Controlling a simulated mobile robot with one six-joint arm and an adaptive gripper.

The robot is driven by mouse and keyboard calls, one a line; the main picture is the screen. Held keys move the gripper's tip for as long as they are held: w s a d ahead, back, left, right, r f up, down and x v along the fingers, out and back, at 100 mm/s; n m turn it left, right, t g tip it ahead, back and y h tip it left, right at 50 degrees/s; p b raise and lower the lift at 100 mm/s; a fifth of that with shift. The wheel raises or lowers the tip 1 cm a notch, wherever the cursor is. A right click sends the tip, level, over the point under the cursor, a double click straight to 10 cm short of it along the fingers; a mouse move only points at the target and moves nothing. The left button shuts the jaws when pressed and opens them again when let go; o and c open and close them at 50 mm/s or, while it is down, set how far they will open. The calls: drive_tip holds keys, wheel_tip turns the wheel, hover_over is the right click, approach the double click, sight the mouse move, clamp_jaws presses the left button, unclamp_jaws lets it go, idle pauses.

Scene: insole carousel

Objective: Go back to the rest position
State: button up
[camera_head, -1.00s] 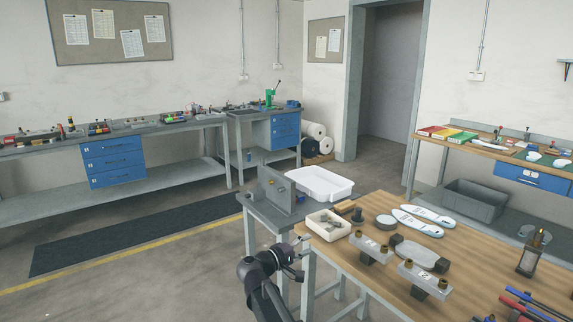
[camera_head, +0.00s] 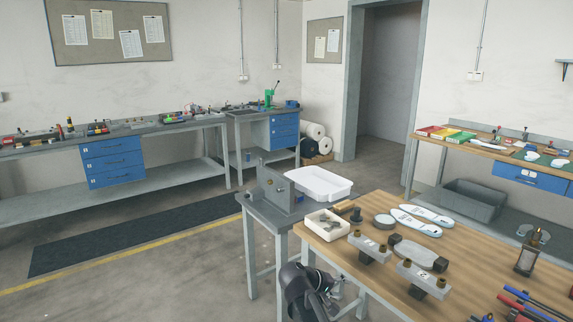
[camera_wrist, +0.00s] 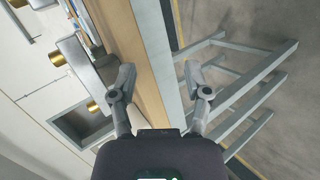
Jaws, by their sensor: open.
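My gripper (camera_wrist: 160,88) is open and empty in the wrist view, its two fingers spread apart. Between and beyond the fingers lie the edge of the wooden workbench (camera_wrist: 142,50) and its grey metal legs. In the head view my arm is folded low at the bottom, beside the near left corner of the workbench (camera_head: 388,294). The gripper's fingertips are hard to make out there. Nothing is held.
The workbench carries a small bin (camera_head: 328,223), white insoles (camera_head: 433,215) and metal fixtures (camera_head: 424,280). A white tray (camera_head: 320,183) sits on a grey stand (camera_head: 262,222) beside it. The floor to the left, with a dark mat (camera_head: 140,238), is clear.

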drive_tip(key=s+d+f+m+g+y, duration=0.1)
drive_tip(key=s+f+m+g+y, duration=0.1)
drive_tip(key=s+f+y, duration=0.4)
drive_tip(key=s+f+m+g+y, duration=0.2)
drive_tip(key=s+g+y, duration=0.15)
drive_tip(key=s, duration=0.45)
wheel_tip(320, 180, up, 16)
drive_tip(key=p, duration=1.6)
drive_tip(key=shift+w+d+t+y, duration=0.2)
drive_tip(key=shift+t+y, duration=0.15)
drive_tip(key=shift+t, duration=0.1)
drive_tip(key=shift+f, duration=0.15)
